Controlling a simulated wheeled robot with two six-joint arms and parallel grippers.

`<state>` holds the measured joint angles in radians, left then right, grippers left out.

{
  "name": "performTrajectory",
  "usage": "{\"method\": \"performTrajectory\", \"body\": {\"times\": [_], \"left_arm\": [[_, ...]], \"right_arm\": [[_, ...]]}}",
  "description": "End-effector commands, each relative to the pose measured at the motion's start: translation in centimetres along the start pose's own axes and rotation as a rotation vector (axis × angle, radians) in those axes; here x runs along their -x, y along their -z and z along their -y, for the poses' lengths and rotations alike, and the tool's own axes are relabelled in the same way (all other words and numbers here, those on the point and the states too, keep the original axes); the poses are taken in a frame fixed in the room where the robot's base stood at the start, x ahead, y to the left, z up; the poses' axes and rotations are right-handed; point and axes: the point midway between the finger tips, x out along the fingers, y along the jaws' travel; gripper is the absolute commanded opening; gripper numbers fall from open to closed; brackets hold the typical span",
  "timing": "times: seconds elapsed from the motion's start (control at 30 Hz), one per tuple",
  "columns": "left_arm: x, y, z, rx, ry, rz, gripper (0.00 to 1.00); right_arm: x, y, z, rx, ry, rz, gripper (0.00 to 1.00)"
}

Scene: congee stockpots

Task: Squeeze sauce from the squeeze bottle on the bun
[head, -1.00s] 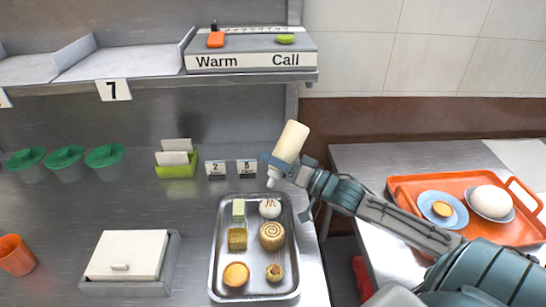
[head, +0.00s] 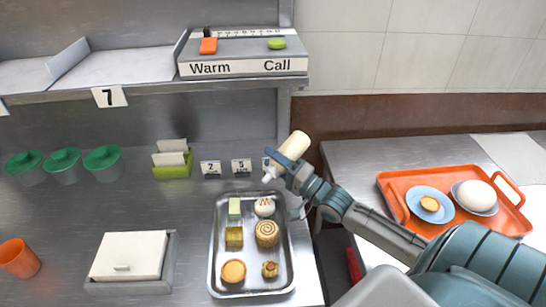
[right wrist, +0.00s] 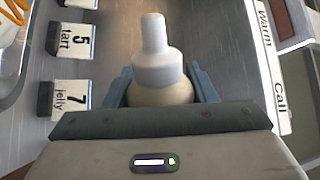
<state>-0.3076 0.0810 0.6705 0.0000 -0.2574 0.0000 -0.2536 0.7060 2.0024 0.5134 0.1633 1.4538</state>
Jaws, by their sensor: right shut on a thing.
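The squeeze bottle (head: 294,145) is cream-coloured with a white nozzle. My right gripper (head: 285,164) is shut around it and holds it tilted, nozzle down and to the left. In the right wrist view the bottle (right wrist: 155,70) sits between the fingers (right wrist: 160,95), its nozzle pointing away. A small white bun (head: 264,207) with an orange-red zigzag on top lies in the steel tray's back right, below the nozzle and apart from it. Part of the bun shows at the right wrist view's upper left corner (right wrist: 8,28). My left gripper is not in view.
The steel tray (head: 213,262) holds several other pastries. Small number cards (head: 241,167) stand behind it. An orange tray (head: 404,216) with two plates is at the right. A shelf unit marked Warm and Call (head: 243,67) overhangs the back. A white-lidded box (head: 128,256) stands left.

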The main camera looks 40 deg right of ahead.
Motion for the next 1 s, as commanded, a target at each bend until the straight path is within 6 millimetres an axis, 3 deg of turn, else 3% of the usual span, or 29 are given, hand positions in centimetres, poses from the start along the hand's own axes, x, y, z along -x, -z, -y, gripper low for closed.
{"method": "performTrajectory", "body": {"times": [0.03,0.2,0.7,1.0], "left_arm": [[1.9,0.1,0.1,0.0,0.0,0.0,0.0],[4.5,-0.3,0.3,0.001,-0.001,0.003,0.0],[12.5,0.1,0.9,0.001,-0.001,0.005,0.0],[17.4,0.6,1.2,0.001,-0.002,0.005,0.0]], "right_arm": [[-0.3,0.4,1.1,-0.087,0.002,-0.025,0.4],[-0.3,1.0,1.3,-0.373,0.001,-0.098,0.4],[-1.3,-2.1,5.0,-0.943,0.001,-0.243,0.4],[-1.7,-1.6,6.8,-1.024,0.076,-0.369,0.4]]}}
